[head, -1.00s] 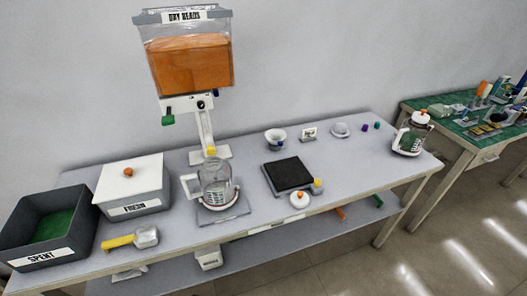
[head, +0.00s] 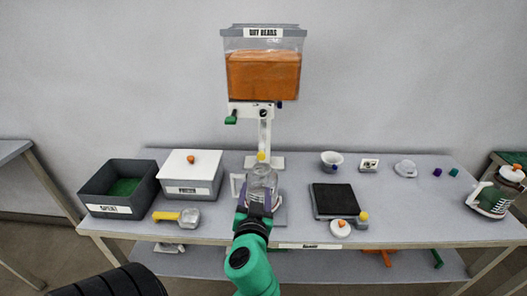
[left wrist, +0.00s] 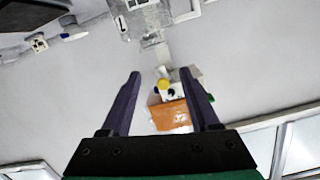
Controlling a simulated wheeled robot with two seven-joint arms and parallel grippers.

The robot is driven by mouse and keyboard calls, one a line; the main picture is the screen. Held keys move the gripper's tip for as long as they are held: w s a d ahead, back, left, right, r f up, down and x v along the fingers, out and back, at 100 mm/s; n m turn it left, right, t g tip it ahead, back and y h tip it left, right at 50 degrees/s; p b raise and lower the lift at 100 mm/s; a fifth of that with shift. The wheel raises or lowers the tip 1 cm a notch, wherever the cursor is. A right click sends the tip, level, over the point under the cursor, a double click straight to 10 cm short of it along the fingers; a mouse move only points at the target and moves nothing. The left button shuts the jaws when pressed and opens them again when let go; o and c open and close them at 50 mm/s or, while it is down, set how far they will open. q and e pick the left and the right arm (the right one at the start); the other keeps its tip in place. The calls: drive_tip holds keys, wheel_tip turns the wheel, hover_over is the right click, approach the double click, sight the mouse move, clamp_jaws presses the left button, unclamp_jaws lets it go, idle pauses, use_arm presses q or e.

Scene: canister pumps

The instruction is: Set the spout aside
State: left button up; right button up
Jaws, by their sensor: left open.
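No part is marked as the spout, and I cannot tell which one it is. A dry beans dispenser (head: 263,75) with orange contents stands at the back, with a yellow tip (head: 262,156) low on its white stand. A clear jug (head: 262,178) with a white handle stands in front of the stand. My left gripper (head: 257,196) is open, its purple fingers over the jug's lower part in the head view. The left wrist view shows the fingers (left wrist: 161,73) apart with nothing held, and the dispenser (left wrist: 171,115) beyond them. My right gripper is not in view.
A spent bin (head: 109,209), a lidded white-topped box (head: 190,190) and a yellow-handled scoop (head: 178,217) are at left. A black-topped scale (head: 334,199), a round orange-knobbed lid (head: 340,228) and a white cup (head: 331,160) are at right. A green-bodied jug (head: 494,198) stands far right.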

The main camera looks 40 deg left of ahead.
sight(262, 148)
use_arm(q)
wheel_tip(262, 148, up, 4)
drive_tip(key=w+r+t+p, duration=0.1)
drive_tip(key=shift+y, duration=0.4)
drive_tip(key=p+x, duration=0.1)
drive_tip(key=x, duration=0.3)
drive_tip(key=p+x, duration=0.2)
drive_tip(key=x, duration=0.3)
drive_tip(key=p+x, duration=0.1)
drive_tip(key=x, duration=0.3)
drive_tip(key=shift+w+d+f+p, duration=0.1)
drive_tip(key=shift+w+f+p, duration=0.15)
drive_tip(key=shift+f+p, duration=0.1)
clamp_jaws()
